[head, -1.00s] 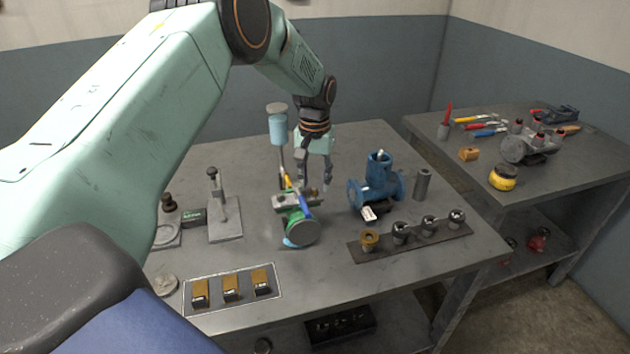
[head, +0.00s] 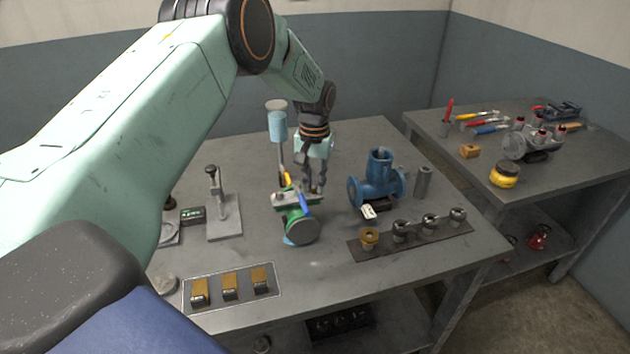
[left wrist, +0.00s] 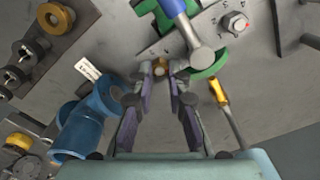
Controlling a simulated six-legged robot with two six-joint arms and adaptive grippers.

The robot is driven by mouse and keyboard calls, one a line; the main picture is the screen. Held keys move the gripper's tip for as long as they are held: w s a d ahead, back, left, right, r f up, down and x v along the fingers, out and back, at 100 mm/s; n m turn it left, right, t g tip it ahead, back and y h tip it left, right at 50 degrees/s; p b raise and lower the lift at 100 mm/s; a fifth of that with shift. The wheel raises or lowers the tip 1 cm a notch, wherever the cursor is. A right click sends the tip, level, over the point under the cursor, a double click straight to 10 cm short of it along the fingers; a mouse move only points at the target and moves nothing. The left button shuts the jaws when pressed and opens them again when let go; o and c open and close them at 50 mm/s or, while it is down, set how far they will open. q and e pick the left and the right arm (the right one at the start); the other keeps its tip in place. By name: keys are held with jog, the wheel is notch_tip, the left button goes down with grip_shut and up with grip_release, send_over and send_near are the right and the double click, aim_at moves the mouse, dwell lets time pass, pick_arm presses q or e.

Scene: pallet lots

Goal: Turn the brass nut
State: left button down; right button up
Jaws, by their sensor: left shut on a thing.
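My left gripper (head: 313,189) points down over the small green vise-like fixture (head: 301,229) in the middle of the table. In the left wrist view, its two fingertips (left wrist: 161,72) are shut on the small brass nut (left wrist: 158,66), which shows between them. The nut sits at the edge of a grey metal plate (left wrist: 185,40); the fingers hide much of it. A steel hex nut (left wrist: 236,22) is farther along the same plate. My right gripper is in neither view.
Three brass-topped blocks lie on a tray (head: 213,304) at front left.

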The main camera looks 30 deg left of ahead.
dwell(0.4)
pick_arm(q)
jog(key=shift+m, duration=0.4)
jog(key=m, duration=0.4)
jog(key=shift+d+r+m, duration=0.1)
jog(key=shift+m, duration=0.3)
jog(key=m, duration=0.3)
jog(key=shift+d+m, duration=0.1)
jog(key=shift+m, duration=1.5)
jog(key=shift+r, duration=0.1)
